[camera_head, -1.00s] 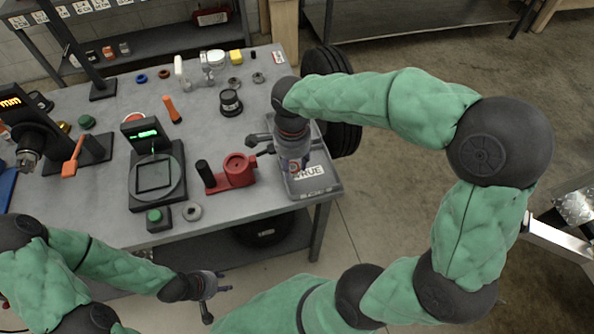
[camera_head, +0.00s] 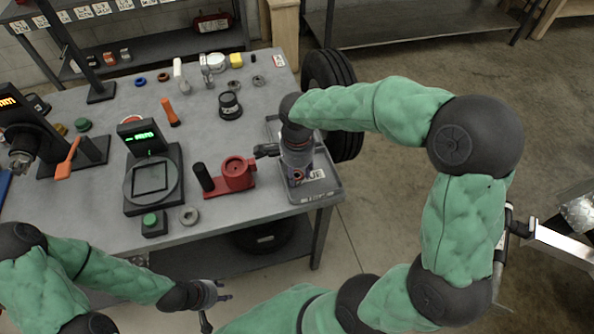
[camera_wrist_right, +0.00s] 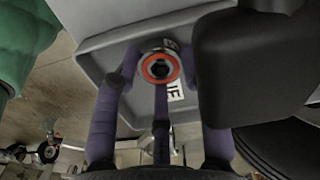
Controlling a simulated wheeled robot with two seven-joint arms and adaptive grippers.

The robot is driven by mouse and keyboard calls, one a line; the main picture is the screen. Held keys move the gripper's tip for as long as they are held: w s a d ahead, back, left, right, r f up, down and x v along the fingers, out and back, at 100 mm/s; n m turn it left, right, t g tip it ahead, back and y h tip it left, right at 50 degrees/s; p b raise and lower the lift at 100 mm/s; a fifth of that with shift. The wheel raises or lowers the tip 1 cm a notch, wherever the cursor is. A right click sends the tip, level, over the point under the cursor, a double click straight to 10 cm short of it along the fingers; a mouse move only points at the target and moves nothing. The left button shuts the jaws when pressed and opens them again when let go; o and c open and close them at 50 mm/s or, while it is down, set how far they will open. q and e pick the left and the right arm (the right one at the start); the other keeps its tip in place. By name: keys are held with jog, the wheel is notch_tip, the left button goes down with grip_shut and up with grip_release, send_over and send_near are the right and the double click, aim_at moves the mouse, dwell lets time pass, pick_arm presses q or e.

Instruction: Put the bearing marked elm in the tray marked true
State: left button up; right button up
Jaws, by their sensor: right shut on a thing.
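The tray marked true (camera_head: 326,190) is a shallow grey tray at the table's right front corner. Its label is partly covered by my right gripper (camera_head: 296,176), which points down over the tray. In the right wrist view, that gripper is shut on a bearing (camera_wrist_right: 160,67), a metal ring with an orange-red inner ring and dark centre. The tray floor (camera_wrist_right: 135,112) and part of its label show behind it. I cannot read a mark on the bearing. My left gripper (camera_head: 217,303) is open and empty, in front of the table's front edge.
A red fixture with a black post (camera_head: 234,176) stands just left of the tray. A grey ring (camera_head: 190,216) lies by a green-button box (camera_head: 152,224). A scale (camera_head: 151,178) stands further left. More rings (camera_head: 235,84) lie at the back.

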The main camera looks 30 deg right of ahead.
aim_at(297, 175)
jog(key=shift+f, duration=0.2)
jog(key=o, duration=0.9)
jog(key=shift+r, duration=0.2)
notch_tip(297, 175, up, 12)
jog(key=p, duration=0.4)
